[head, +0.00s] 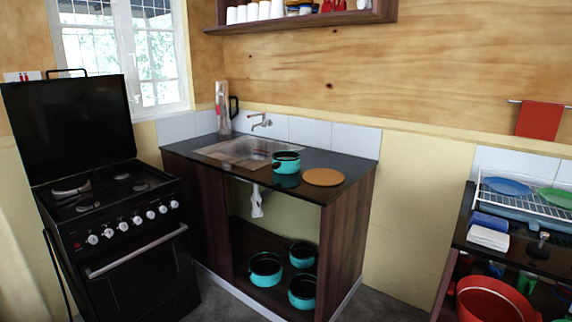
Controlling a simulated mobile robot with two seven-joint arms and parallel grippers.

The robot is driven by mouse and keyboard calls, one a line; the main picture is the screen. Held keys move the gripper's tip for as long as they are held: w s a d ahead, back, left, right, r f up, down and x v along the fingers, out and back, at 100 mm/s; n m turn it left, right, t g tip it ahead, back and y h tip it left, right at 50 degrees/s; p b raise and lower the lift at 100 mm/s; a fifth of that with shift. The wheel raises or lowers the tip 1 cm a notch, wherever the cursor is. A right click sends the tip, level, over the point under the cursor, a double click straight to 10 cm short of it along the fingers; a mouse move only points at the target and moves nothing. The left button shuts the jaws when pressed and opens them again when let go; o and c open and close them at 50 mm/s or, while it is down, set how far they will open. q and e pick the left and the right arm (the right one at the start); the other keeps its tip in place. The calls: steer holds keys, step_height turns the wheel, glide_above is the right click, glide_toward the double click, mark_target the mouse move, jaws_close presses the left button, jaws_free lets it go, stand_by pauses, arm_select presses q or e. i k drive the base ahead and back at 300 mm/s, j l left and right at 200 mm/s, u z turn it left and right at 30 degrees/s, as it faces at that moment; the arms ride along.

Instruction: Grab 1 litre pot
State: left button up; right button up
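A small teal pot (286,162) with a dark rim stands on the dark countertop (352,150), between the sink and a round brown board. More teal pots sit on the open lower shelf of the same cabinet: one at the left (265,269), one at the back right (302,255) and one at the front right (302,291). No size marking is readable, so I cannot tell which pot is the 1 litre one. Neither of my grippers shows in the head view.
A black stove (112,215) with its lid raised stands at the left. Grey floor shows between the units.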

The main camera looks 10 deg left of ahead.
mark_target(286, 162)
steer(key=i+j+z, duration=0.1)
steer(key=i, duration=0.4)
steer(key=i+j, duration=0.3)
steer(key=i, duration=0.2)
steer(key=i+j+z, duration=0.15)
steer(key=i, duration=0.35)
steer(key=i+j, duration=0.05)
steer(key=j, duration=0.05)
